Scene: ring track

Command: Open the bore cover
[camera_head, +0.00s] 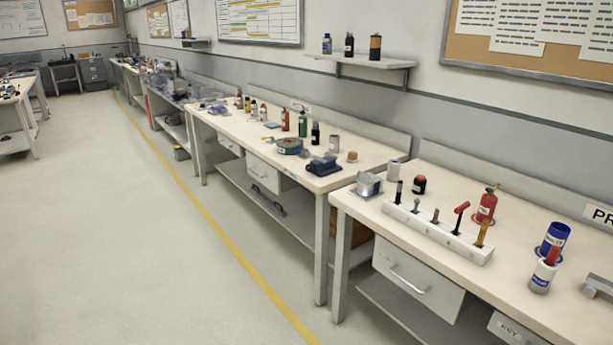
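I cannot tell for sure which thing is the bore cover. A silver metal block with a rounded face (368,186) sits at the far left corner of the near workbench (440,175). Its details are too small to show whether a cover on it is open or shut. Another grey metal part (598,285) is cut off by the right edge of the view. Neither of my grippers is in view.
The floor left of the yellow line (215,226) is clear.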

